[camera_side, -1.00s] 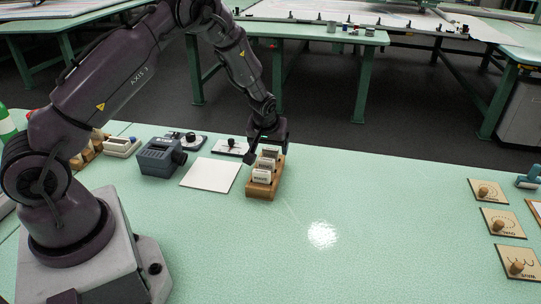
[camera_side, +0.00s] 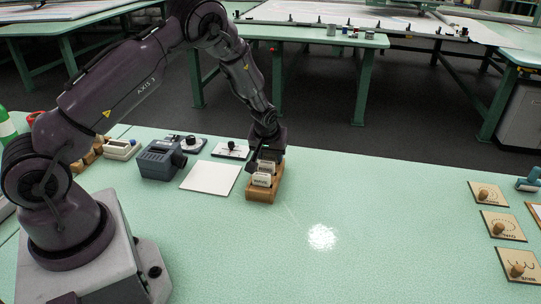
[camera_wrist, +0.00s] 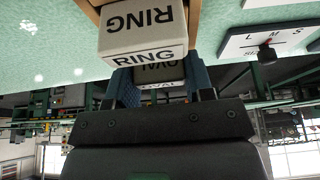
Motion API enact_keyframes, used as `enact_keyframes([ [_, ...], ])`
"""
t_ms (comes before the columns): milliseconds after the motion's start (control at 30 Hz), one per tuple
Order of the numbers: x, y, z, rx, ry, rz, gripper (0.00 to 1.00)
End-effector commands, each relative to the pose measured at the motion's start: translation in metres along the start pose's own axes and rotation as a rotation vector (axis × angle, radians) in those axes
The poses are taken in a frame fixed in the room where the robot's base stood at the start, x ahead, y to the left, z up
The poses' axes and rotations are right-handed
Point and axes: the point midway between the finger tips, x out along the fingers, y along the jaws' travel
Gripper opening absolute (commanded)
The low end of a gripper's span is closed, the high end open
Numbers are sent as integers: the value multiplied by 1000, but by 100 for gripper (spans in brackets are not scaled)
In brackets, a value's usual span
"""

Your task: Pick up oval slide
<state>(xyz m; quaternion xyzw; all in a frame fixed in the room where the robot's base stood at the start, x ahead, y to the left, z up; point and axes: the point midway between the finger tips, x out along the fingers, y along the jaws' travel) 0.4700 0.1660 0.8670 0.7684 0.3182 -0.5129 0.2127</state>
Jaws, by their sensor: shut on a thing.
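The oval slide (camera_wrist: 162,73) is a pale block lettered OVAL, held between the two fingers of my gripper (camera_wrist: 162,88) in the wrist view. My gripper is shut on it. The ring slide (camera_wrist: 148,32), a pale block lettered RING, stands directly beside it and partly hides it. In the side view my gripper (camera_side: 262,164) is low over the wooden rack (camera_side: 263,196) of pale slides. The gripper hides the back of the rack there, and I cannot tell whether the oval slide is lifted from its slot.
A white square plate (camera_side: 210,178) lies left of the rack, with a grey-blue device (camera_side: 160,160) beyond it. A dial plate lettered L M S (camera_wrist: 268,42) is near the rack. Several stitch tiles (camera_side: 503,225) lie far right. The table's middle is clear.

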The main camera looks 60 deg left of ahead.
Motion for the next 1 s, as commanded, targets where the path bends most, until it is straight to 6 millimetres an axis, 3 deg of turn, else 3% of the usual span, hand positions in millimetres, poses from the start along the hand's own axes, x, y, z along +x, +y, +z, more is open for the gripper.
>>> enact_keyframes([
  [167,-11,0,-5,0,1,1,23],
  [300,-31,0,-13,-2,2,2,23],
  [633,-106,-22,8,0,2,4,23],
  [833,-140,-42,42,1,-1,3,23],
  [1000,-159,-54,59,2,0,2,23],
])
